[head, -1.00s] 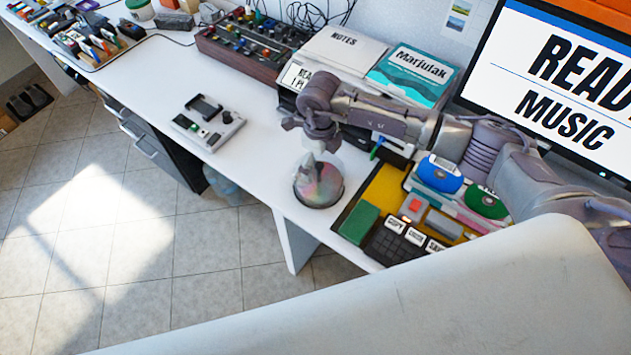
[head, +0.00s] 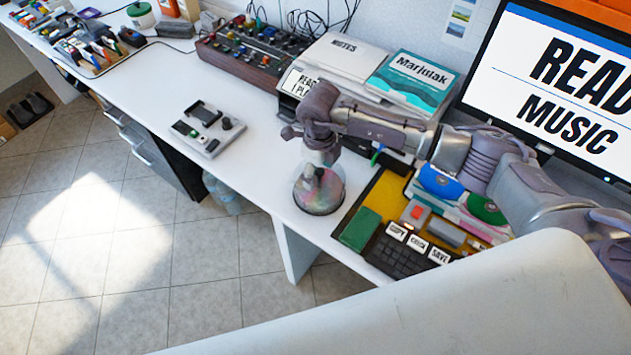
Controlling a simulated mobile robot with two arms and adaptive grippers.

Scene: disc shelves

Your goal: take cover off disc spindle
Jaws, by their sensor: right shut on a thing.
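The disc spindle (head: 318,200) stands on the white desk near its front edge, with shiny discs showing through a clear domed cover (head: 308,183). My right gripper (head: 312,166) points down at the top of the cover and is shut on it. The cover still appears to be around the discs; whether it is lifted at all I cannot tell. My arm comes in from the right and hides the space behind the gripper. My left gripper is not in view.
A yellow mat (head: 378,192) with a green block (head: 360,230), a keyboard (head: 397,256) and blue and green discs lies to the right. A small grey device (head: 208,128) lies to the left. Books (head: 410,78) and a monitor (head: 555,95) stand behind.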

